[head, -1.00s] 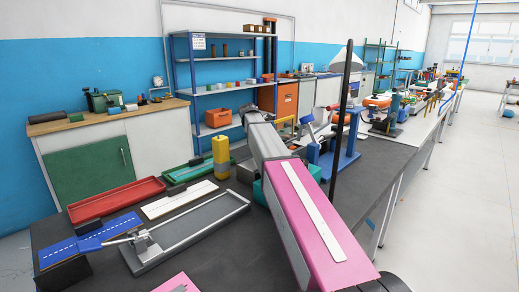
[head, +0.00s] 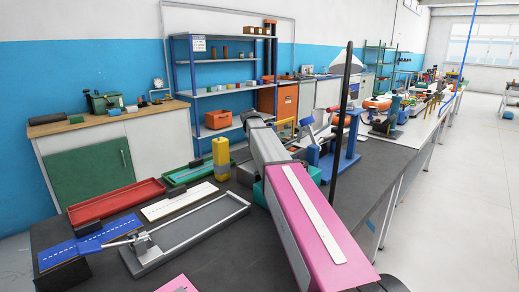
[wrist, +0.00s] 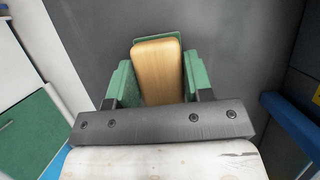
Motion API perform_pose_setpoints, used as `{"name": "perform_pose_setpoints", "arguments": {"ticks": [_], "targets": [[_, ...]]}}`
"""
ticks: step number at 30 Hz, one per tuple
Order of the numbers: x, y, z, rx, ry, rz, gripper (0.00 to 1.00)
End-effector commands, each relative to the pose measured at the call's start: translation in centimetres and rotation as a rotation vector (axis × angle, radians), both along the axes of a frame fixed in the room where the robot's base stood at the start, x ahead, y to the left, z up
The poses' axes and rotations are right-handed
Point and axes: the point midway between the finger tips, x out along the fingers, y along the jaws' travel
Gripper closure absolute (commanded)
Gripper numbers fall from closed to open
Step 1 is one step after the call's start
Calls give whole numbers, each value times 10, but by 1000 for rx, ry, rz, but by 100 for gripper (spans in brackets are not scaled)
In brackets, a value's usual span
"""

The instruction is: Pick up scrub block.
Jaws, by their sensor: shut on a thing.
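In the wrist view, a wooden block (wrist: 158,72) with rounded corners, which I take to be the scrub block, sits between the green fingers of my gripper (wrist: 159,80). The fingers are shut on its two sides. A thin green edge shows just beyond its far end; I cannot tell whether it belongs to the block. The dark surface lies behind it, and I cannot tell whether the block touches it. In the head view my pink and grey arm reaches over the dark bench (head: 215,262), and I cannot make out the gripper or block there.
At the bench's left are a red tray (head: 118,202), a grey tray with a metal clamp (head: 190,238), a white strip (head: 180,201) and a blue board (head: 95,240). A yellow block stack (head: 221,158) stands left of my arm. A blue stand (head: 340,150) is to its right.

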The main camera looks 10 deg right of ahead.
Motion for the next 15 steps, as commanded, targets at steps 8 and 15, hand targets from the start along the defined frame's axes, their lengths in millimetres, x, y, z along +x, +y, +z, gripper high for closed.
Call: {"name": "perform_pose_setpoints", "arguments": {"ticks": [8,15], "targets": [[1,0,34,1,-2,0,77],[-28,43,68,0,-1,3,77]]}}
